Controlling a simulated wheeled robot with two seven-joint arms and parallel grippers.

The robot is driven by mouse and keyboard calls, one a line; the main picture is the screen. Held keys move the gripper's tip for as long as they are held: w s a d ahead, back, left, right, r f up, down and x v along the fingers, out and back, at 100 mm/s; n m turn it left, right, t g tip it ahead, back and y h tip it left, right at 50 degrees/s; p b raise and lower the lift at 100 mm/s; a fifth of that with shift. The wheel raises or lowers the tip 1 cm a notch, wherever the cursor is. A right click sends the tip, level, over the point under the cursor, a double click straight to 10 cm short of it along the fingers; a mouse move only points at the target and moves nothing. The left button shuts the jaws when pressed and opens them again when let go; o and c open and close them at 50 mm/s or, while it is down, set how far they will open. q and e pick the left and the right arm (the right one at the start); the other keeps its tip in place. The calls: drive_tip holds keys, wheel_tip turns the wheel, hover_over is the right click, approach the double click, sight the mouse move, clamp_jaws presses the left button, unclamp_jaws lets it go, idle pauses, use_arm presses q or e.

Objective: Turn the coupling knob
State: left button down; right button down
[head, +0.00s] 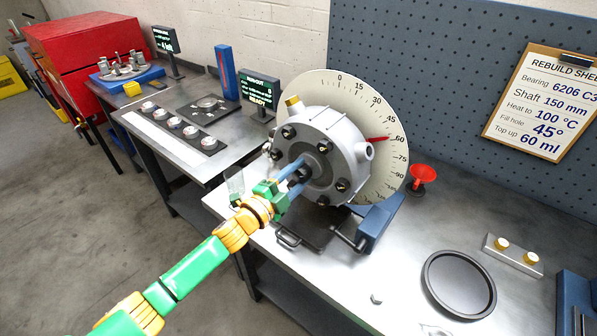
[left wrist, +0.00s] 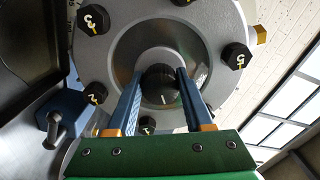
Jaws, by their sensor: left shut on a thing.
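The coupling knob (left wrist: 160,86) is a dark round knob with a pale index mark, at the hub of the grey round housing (head: 342,135). My left gripper (head: 297,176) reaches in from the front left, its two blue fingers on either side of the knob and shut on it. The knob is largely hidden by the fingers in the head view. Dark numbered bolts (left wrist: 93,20) ring the housing face. A white dial plate (head: 388,187) with degree marks stands behind the housing. My right gripper is not in view.
The housing sits on a blue stand (head: 377,222) on the metal bench. A red funnel (head: 422,175), a black round tray (head: 458,284) and a clipboard (head: 546,104) are to the right. The bench front is mostly clear.

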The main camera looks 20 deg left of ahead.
use_arm(q)
drive_tip(key=n+p, duration=0.1)
drive_tip(key=n, duration=0.4)
drive_tip(key=shift+n, duration=0.3)
drive_tip(key=n+p, duration=0.1)
drive_tip(key=n, duration=0.4)
drive_tip(key=shift+d+f, duration=0.1)
drive_tip(key=shift+n, duration=0.4)
drive_tip(key=shift+c, duration=1.5)
unclamp_jaws()
drive_tip(key=v, duration=0.7)
drive_tip(key=shift+b, duration=0.45)
